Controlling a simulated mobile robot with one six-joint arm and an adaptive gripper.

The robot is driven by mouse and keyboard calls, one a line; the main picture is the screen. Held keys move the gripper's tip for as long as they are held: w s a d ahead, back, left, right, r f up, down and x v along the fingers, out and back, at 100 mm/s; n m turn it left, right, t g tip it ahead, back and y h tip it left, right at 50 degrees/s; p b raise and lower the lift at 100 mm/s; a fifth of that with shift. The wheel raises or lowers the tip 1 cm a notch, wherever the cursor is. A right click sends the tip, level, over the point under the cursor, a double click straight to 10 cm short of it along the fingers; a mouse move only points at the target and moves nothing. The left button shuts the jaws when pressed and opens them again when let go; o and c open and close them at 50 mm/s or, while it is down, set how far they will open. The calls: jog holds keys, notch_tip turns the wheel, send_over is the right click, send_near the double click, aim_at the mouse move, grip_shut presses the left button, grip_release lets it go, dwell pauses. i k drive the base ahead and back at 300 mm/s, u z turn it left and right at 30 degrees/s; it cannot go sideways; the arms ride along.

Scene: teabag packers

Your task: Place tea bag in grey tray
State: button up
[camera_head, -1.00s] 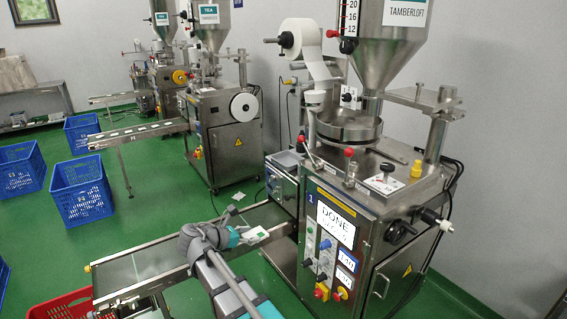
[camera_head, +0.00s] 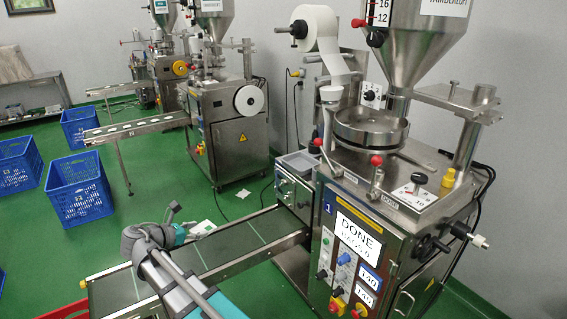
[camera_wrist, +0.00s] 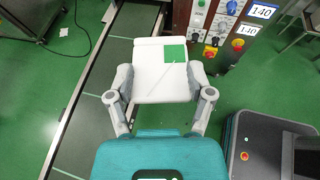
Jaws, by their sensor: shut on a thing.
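A white tea bag (camera_wrist: 147,84) with a green tag is gripped between the two fingers of my gripper (camera_wrist: 160,88) in the wrist view. It also shows in the head view (camera_head: 203,228), beyond the arm and above the conveyor side. My gripper (camera_head: 180,232) is shut on it, and the arm partly hides the fingers. A shallow grey tray (camera_head: 300,165) sits on top of the small steel box beside the nearest machine, up and to the right of my gripper. The tray looks empty, though its inside is only partly seen.
The dark conveyor (camera_head: 225,250) with light cross strips runs to the nearest packing machine (camera_head: 345,225), whose sign reads DONE. Blue crates (camera_head: 78,188) stand on the green floor at left. A second machine (camera_head: 230,130) stands behind. Open floor lies between them.

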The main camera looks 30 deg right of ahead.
aim_at(301, 165)
jog(key=z, duration=0.3)
jog(key=i, duration=0.95)
jog(key=z, duration=0.85)
